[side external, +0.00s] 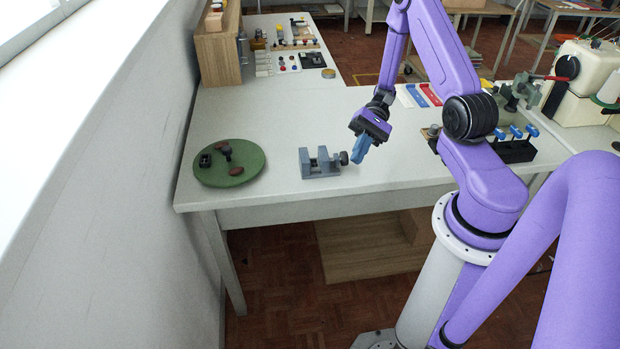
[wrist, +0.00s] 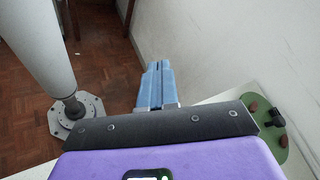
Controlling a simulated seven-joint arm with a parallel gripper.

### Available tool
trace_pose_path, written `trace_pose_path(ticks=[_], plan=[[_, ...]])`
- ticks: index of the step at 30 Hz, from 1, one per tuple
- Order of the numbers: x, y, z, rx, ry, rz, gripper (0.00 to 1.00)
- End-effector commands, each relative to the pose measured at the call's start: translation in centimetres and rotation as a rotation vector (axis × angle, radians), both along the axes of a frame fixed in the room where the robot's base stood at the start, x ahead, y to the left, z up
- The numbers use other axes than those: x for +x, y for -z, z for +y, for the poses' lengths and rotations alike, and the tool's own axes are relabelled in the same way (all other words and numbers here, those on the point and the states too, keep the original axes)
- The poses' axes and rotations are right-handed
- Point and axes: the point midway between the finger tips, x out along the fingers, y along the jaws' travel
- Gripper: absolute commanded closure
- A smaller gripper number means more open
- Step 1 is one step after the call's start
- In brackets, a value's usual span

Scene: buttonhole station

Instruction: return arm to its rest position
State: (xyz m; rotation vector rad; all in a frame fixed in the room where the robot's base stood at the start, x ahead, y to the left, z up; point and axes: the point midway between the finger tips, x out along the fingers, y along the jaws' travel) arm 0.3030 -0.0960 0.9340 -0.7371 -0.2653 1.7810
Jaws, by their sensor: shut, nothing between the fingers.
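My gripper (side external: 359,156) has blue fingers and hangs over the front part of the white table (side external: 270,115), just right of a grey-blue vise (side external: 320,163). The fingers are pressed together with nothing between them. In the wrist view the gripper (wrist: 158,66) also shows its two blue fingers side by side, pointing past the table edge toward the floor. In the side view the fingertips come close to the dark knob of the vise; I cannot tell whether they touch it.
A green round mat (side external: 248,172) with small dark and brown pieces lies at the table's left; it shows in the wrist view (wrist: 283,108). A wooden cabinet (side external: 220,50) stands back left. A sewing machine (side external: 585,80) and a black rack with blue-topped tools (side external: 514,151) are right.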

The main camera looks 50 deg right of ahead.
Motion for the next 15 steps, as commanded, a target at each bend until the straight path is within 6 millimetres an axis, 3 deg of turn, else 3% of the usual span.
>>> trace_pose_path(ticks=[6,15], plan=[[-1.3,-2.7,3.7,-0.16,-0.348,-0.067,1.0],[-4.0,-5.7,7.7,-0.369,-0.773,-0.235,1.0]])
